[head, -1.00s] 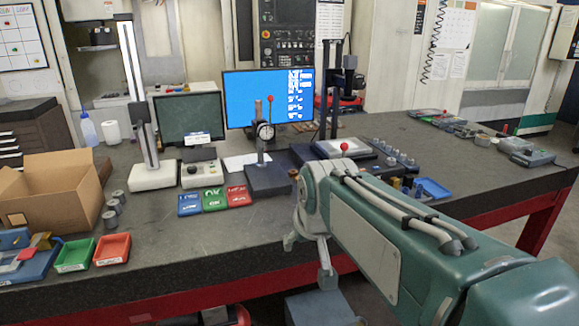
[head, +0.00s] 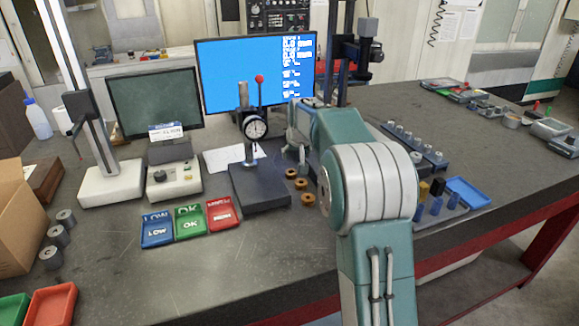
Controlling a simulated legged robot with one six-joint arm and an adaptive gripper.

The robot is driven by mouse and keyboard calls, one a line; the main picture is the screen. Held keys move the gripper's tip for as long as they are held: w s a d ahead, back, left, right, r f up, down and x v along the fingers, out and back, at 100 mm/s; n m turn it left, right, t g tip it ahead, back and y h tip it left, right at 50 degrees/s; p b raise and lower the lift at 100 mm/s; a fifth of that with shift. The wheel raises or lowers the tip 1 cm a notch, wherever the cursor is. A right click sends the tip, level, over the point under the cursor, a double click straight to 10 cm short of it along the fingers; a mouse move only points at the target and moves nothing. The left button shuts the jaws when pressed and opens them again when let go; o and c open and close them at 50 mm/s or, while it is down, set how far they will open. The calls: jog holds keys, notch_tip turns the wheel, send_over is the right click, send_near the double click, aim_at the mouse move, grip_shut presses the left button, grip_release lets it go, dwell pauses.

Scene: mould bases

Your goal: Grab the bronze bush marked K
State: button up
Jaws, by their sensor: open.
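Three small bronze bushes stand on the dark bench top, just right of the dial gauge stand: a back one (head: 291,174), a middle one (head: 301,184) and a front one (head: 308,199). Any letters on them are too small to read, so I cannot tell which is marked K. My gripper (head: 298,158) is open, small and partly hidden by my own arm. It points down just behind the bushes, and I see nothing held in it. I cannot tell its exact height above the bench.
The dial gauge stand (head: 262,190) is close on the left. Blue LOW (head: 157,230), green OK (head: 190,222) and red (head: 223,214) trays sit in front of it. Gauge pins and a blue tray (head: 468,192) lie right of my arm. The front bench is clear.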

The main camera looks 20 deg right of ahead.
aim_at(291, 171)
jog(key=shift+w+f, duration=0.3)
jog(key=x, duration=0.4)
jog(key=shift+w+a+f, duration=0.1)
jog(key=shift+a+f, duration=0.1)
jog(key=shift+f, duration=0.1)
jog(key=x, duration=0.5)
jog(key=shift+f, duration=0.4)
grip_shut()
